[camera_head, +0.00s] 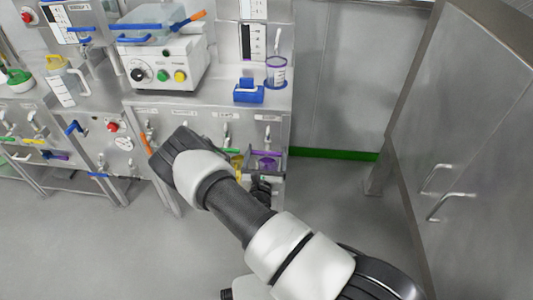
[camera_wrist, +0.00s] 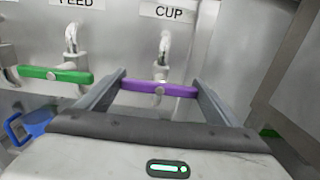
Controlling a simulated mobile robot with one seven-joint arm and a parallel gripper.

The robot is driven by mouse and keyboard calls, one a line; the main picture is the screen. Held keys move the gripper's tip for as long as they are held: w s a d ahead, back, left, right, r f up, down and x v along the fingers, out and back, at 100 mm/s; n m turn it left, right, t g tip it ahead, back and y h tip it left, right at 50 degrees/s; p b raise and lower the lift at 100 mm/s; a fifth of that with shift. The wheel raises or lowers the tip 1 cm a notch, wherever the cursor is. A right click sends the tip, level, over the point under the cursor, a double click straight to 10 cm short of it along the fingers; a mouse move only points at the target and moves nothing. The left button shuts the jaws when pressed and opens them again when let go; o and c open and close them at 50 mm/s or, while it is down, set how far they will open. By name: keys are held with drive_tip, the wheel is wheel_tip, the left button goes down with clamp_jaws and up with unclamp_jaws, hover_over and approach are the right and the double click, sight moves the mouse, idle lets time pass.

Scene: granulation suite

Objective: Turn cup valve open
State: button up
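The cup valve has a purple bar handle (camera_wrist: 160,89) under a metal outlet pipe, below the "CUP" label (camera_wrist: 168,13) in the wrist view. The handle lies nearly horizontal. My gripper (camera_wrist: 160,82) is open, with its two fingers wide apart, one near each end of the purple handle. I cannot tell whether either finger touches the handle. In the head view my arm reaches towards the front of the metal bench and hides part of it; the fingers are too small to make out there.
A green valve handle (camera_wrist: 56,75) under the "FEED" label sits just left of my left finger. A blue object (camera_wrist: 30,127) is lower left. In the head view, a bench machine (camera_head: 165,62) and a blue block (camera_head: 249,92) stand on top. A metal cabinet (camera_head: 465,150) is at right.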

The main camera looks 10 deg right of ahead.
drive_tip(key=shift+n, duration=0.4)
drive_tip(key=shift+c, duration=0.2)
drive_tip(key=n+p, duration=0.1)
drive_tip(key=n, duration=0.2)
drive_tip(key=shift+a+n+p, duration=0.1)
drive_tip(key=shift+n+p, duration=0.25)
drive_tip(key=shift+n, duration=0.05)
drive_tip(key=n+p, duration=0.1)
drive_tip(key=n, duration=0.3)
drive_tip(key=shift+n, duration=0.3)
drive_tip(key=n, duration=0.4)
drive_tip(key=shift+s+f+p, duration=0.1)
drive_tip(key=shift+f+p, duration=0.05)
drive_tip(key=shift+p, duration=0.2)
drive_tip(key=n, duration=0.4)
drive_tip(key=shift+n, duration=0.3)
